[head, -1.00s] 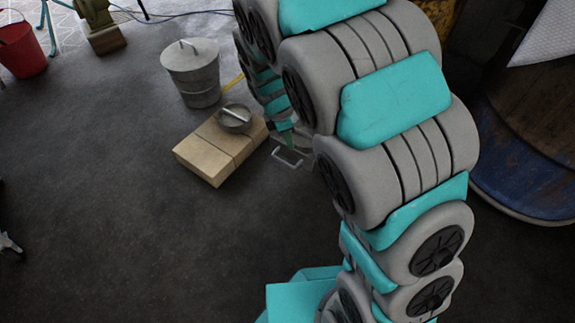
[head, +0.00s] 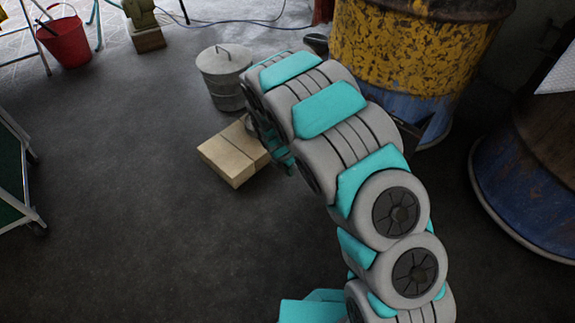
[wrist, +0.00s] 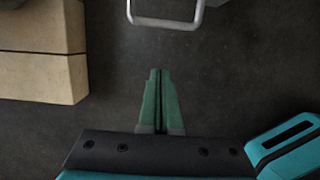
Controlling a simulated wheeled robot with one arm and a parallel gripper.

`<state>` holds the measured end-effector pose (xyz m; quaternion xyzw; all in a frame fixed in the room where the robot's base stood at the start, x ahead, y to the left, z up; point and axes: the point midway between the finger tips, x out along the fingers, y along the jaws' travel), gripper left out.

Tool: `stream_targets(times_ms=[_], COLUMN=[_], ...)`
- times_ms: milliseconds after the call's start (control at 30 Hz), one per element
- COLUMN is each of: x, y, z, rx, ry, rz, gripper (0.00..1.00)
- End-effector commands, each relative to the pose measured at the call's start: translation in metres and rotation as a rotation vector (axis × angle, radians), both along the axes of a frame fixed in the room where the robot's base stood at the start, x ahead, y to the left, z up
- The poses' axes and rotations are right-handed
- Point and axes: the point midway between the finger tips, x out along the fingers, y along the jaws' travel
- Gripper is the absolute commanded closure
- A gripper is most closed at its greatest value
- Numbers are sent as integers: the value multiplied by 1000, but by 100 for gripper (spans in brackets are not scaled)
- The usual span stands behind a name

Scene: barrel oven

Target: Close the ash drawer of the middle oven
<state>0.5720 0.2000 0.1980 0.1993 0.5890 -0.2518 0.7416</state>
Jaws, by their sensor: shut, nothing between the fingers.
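In the wrist view my gripper (wrist: 155,74) has its two green fingers together, with nothing between them. A pale metal U-shaped handle (wrist: 165,22), which looks like the ash drawer's, is at the top edge. It lies ahead of the fingertips, with dark floor showing between. The drawer body is out of frame there. In the head view the yellow and blue barrel oven (head: 415,45) stands behind my arm. My arm hides the handle and most of the drawer area, so how far the drawer stands out cannot be told. My fingertips are also hidden there.
Pale blocks (head: 233,155) lie on the floor left of my arm and show at left in the wrist view (wrist: 38,75). A lidded metal bucket (head: 224,75) stands behind them. Another rusty blue barrel (head: 525,165) is at right. Floor at left centre is clear.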

Motion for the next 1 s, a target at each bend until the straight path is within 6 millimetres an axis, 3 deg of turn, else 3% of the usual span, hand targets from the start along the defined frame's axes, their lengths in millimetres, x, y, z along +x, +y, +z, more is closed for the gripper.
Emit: stream_targets(times_ms=[200,500,1000], x=[9,36,39], y=[-9,-27,-30], z=[-40,-43,-42], rx=[0,1,1], ry=[3,-1,0], rz=[-6,-3,-3], gripper=[100,100,100])
